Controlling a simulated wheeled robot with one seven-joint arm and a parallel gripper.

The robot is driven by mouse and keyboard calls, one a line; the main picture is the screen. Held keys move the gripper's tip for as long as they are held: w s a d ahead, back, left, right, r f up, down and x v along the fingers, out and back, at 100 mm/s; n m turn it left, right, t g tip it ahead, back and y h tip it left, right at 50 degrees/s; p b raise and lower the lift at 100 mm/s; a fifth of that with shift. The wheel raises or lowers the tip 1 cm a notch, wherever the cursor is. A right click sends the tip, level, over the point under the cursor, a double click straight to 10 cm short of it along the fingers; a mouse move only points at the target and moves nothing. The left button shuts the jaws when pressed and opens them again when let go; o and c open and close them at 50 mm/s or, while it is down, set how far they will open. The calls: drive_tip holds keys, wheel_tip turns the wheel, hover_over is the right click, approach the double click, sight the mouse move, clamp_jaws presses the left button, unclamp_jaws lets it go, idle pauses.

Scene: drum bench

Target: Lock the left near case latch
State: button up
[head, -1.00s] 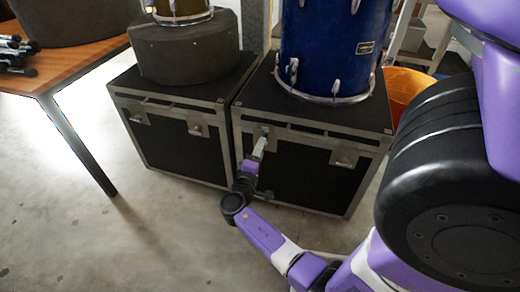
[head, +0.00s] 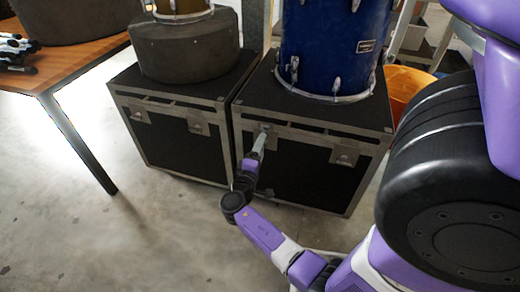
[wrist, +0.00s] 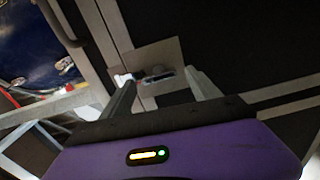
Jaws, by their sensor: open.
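The near case (head: 300,180) is a black box with metal edges, standing on the floor under the blue drum. Its left latch (head: 264,130) is a metal plate on the upper front, partly hidden by my gripper (head: 260,139). In the wrist view, the latch plate (wrist: 158,55) lies just ahead of my gripper (wrist: 159,83). The two fingers are apart, with a small latch piece showing between and beyond their tips. I cannot tell whether the fingers touch it or how the latch is set. The case's right latch (head: 344,156) is clear of my gripper.
The blue drum (head: 332,45) stands on the near case. A second black case (head: 180,150) with a round dark drum case (head: 185,50) stands close on the left. A wooden table (head: 75,68) is at far left, an orange bin (head: 405,85) behind right. The front floor is open.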

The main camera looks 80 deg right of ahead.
drive_tip(key=a+p, duration=0.1)
drive_tip(key=a, duration=0.6)
drive_tip(key=shift+w+a+p, duration=0.3)
drive_tip(key=shift+w+a, duration=0.1)
drive_tip(key=shift+w, duration=0.05)
